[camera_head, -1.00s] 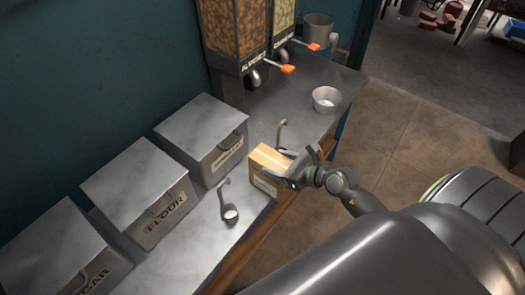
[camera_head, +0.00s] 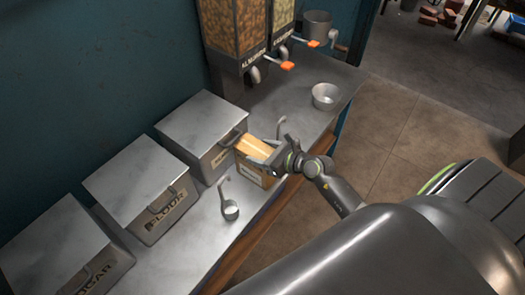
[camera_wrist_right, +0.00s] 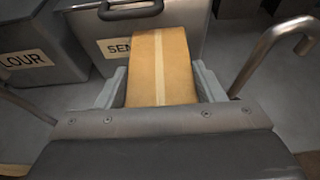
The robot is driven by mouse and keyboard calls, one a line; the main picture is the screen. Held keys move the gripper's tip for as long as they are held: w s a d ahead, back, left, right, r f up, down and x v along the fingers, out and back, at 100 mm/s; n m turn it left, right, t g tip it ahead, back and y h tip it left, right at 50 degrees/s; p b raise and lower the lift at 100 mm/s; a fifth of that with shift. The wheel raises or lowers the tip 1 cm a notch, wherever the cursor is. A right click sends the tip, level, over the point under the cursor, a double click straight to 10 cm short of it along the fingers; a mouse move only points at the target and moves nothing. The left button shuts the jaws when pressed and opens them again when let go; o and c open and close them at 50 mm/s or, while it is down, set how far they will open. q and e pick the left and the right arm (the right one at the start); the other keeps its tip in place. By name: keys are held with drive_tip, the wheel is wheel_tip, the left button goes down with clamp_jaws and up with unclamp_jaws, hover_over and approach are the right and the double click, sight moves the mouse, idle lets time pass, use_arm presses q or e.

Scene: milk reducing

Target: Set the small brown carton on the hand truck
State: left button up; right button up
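The small brown carton (camera_head: 257,146) is at the counter's front part, close to the labelled metal bin behind it. My right gripper (camera_head: 268,161) reaches it from the right, and its fingers lie along two opposite sides. In the right wrist view the carton (camera_wrist_right: 162,62), with a pale strip along its top, fills the space between the fingers (camera_wrist_right: 161,86). The gripper looks shut on it. I cannot tell whether its underside touches the counter. My left gripper is not in view. I see no hand truck in these views.
Metal bins stand along the wall, including the flour bin (camera_head: 138,188). A ladle (camera_head: 230,210) lies on the counter (camera_head: 185,258) left of the carton; another scoop handle (camera_head: 281,128) rises behind it. A metal bowl (camera_head: 325,96) and dispensers (camera_head: 236,35) stand farther back. Floor (camera_head: 420,125) is open at right.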

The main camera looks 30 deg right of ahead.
drive_tip(key=o, duration=0.4)
drive_tip(key=shift+r, duration=0.25)
drive_tip(key=shift+s+d, duration=0.15)
drive_tip(key=shift+s, duration=0.2)
drive_tip(key=v, duration=1.1)
drive_tip(key=shift+r, duration=0.1)
